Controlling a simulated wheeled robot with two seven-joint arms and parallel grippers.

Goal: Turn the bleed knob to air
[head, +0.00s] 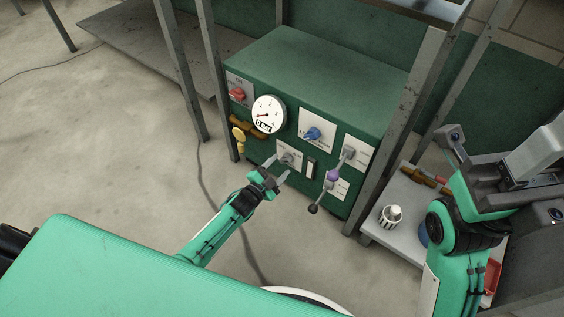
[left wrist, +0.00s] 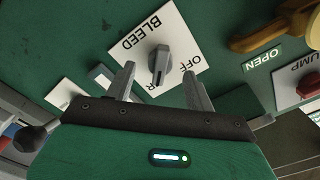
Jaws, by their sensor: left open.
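The bleed knob (head: 287,158) is a grey knob on a white plate low on the front of the green panel box (head: 330,75). In the left wrist view the bleed knob (left wrist: 159,62) stands on its tilted plate (left wrist: 140,38), marked BLEED and OFF; a third label below it is mostly hidden, with only an R showing. The knob's handle points down in that view, toward the partly hidden label. My left gripper (head: 273,172) is open just in front of the knob. Its fingers (left wrist: 158,82) are on either side of the knob's lower end, apart from it.
A gauge (head: 268,113), red knob (head: 237,95), blue knob (head: 312,134) and purple-balled lever (head: 334,174) surround the plate. Metal posts (head: 408,115) flank the box. My right arm (head: 460,225) is at the right, by a grey shelf (head: 388,232) with a white-capped part (head: 391,215).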

